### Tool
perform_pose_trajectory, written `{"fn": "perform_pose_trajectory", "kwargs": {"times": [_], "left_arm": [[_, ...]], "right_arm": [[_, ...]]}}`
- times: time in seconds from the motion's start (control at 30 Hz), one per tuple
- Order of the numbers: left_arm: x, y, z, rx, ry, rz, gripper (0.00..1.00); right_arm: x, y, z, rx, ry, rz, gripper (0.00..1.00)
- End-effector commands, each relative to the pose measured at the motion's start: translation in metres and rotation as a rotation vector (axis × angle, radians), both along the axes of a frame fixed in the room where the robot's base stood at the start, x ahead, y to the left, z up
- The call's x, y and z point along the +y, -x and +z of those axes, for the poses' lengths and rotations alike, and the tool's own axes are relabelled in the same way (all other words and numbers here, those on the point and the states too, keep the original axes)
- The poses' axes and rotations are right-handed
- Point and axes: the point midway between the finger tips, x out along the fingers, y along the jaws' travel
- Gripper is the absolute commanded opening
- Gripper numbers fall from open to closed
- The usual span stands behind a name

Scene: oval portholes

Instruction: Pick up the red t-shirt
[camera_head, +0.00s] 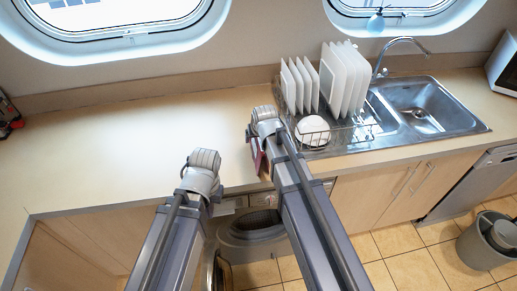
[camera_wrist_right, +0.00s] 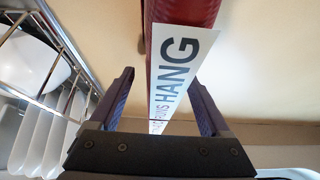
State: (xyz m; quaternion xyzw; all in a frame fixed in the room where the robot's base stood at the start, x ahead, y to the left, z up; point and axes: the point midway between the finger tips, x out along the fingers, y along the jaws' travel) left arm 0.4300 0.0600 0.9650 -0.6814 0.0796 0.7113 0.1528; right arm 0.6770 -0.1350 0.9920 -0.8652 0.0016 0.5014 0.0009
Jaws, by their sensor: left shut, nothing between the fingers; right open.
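No t-shirt shape shows clearly. A dark red thing (camera_wrist_right: 183,12) with a white strip printed "HANG" (camera_wrist_right: 178,65) shows at the top of the right wrist view; I cannot tell whether it is cloth. A small red patch (camera_head: 258,160) also shows beside my right arm in the head view. My right gripper (camera_wrist_right: 163,100) is open, and the white strip shows between its fingers; no grip on it is seen. My left gripper is largely hidden by my left arm in the head view; it is shut and empty.
A dish rack (camera_head: 315,141) with white plates (camera_head: 345,80) stands right of my right arm. A steel sink (camera_head: 425,105) and tap (camera_head: 400,43) lie beyond. A washing machine (camera_head: 255,232) is under the counter. The counter's left part (camera_head: 110,145) is clear. A grey bin (camera_head: 487,245) stands on the floor.

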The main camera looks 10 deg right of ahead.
Motion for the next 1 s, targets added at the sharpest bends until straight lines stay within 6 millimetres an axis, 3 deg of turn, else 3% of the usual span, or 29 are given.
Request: {"fn": "perform_pose_trajectory", "kwargs": {"times": [1.0], "left_arm": [[0.0000,0.0000,-0.0041,0.000,0.000,0.000,0.00]], "right_arm": [[0.0001,0.0002,-0.0040,0.000,0.000,0.000,0.78]]}}
